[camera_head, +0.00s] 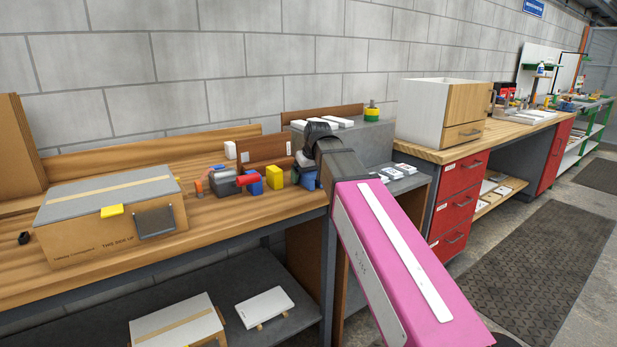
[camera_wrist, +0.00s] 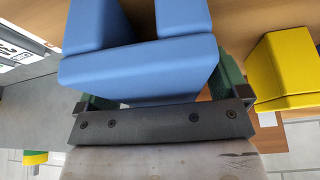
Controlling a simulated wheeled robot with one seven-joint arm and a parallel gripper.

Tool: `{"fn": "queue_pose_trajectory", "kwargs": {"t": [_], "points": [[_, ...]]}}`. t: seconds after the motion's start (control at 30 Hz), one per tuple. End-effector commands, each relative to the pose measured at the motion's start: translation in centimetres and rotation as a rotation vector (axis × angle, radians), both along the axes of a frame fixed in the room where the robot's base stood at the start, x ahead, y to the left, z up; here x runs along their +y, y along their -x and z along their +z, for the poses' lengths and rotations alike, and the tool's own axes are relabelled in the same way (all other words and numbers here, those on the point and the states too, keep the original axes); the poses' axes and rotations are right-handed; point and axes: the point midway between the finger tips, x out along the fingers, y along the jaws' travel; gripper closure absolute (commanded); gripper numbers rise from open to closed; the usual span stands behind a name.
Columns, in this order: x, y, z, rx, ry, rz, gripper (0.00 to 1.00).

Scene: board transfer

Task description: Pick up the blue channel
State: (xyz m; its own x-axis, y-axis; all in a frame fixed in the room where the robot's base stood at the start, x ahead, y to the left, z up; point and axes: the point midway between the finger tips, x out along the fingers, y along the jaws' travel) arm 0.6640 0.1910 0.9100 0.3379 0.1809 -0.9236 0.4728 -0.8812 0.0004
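The blue channel (camera_wrist: 137,77) fills the upper middle of the wrist view, its U-shaped end facing the camera. In the head view it is the blue piece (camera_head: 307,180) on the wooden bench, partly hidden by my wrist. My gripper (camera_wrist: 160,92) is right at the channel, with its green fingers spread wide near the channel's left and right sides. The channel hides part of the left finger, and I cannot make out firm contact. In the head view my gripper (camera_head: 312,158) is over the bench's right end, its fingertips not clear.
A yellow block (camera_wrist: 284,70) is close on the right in the wrist view. Left of the channel in the head view are another blue block (camera_head: 253,183), a red-and-grey tool (camera_head: 228,182) and a cardboard box (camera_head: 110,217). A grey surface with white items lies to the right.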

Motion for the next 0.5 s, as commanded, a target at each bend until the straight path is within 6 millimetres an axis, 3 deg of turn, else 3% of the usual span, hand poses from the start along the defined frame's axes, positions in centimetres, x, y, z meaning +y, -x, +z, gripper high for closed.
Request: {"fn": "queue_pose_trajectory", "kwargs": {"t": [0.03, 0.13, 0.17, 0.5], "points": [[-0.01, 0.01, 0.01, 0.000, 0.000, 0.000, 0.23], [-0.01, 0.01, 0.01, 0.000, 0.000, 0.000, 0.55], [-0.01, 0.02, 0.01, 0.000, 0.000, 0.000, 0.59], [-0.01, 0.00, 0.13, 0.000, 0.000, 0.000, 0.59]]}}
